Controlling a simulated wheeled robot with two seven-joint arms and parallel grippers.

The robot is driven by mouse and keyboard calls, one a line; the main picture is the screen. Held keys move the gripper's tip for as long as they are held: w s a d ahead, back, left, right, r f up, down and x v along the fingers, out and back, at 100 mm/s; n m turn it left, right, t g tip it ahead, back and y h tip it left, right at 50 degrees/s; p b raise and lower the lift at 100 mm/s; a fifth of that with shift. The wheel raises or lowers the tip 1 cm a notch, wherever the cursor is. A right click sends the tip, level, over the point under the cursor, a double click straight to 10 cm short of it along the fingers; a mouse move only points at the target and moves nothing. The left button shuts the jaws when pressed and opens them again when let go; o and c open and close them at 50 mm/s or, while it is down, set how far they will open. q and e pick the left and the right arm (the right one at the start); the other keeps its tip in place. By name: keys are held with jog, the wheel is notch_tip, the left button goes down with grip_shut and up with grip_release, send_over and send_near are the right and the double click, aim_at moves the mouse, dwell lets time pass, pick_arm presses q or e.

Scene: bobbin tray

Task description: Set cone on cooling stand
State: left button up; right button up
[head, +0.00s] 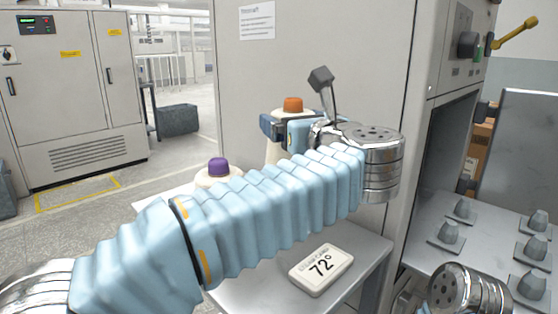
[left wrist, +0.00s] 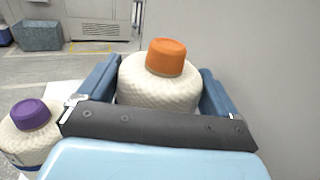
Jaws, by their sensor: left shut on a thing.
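My left gripper (head: 280,126) is shut on a cream yarn cone with an orange top (head: 292,104), at the middle of the head view. In the left wrist view, the gripper's blue fingers (left wrist: 158,80) sit on both sides of this orange-topped cone (left wrist: 160,82), which looks upright. My forearm hides part of it in the head view. A second cream cone with a purple top (head: 219,167) stands lower left; it also shows in the left wrist view (left wrist: 31,116). I cannot tell which surface is the cooling stand. My right gripper's fingers are not in view.
Several grey pegs on plates (head: 450,231) stand on a shelf inside the open cabinet (head: 420,120) at right. A tall grey panel (head: 240,70) rises close behind the gripper.

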pick_arm(q)
jog(key=w+f, duration=0.1)
jog(key=w+a+f, duration=0.1)
jog(key=f, duration=0.1)
jog(key=w+f, duration=0.1)
jog(key=shift+a+f, duration=0.3)
jog(key=shift+w+a+f, duration=0.1)
jog(key=shift+w+f, duration=0.05)
jog(key=shift+f, duration=0.8)
jog(key=shift+w+a+f, duration=0.1)
jog(key=shift+w+f, duration=0.05)
jog(key=shift+f, duration=0.8)
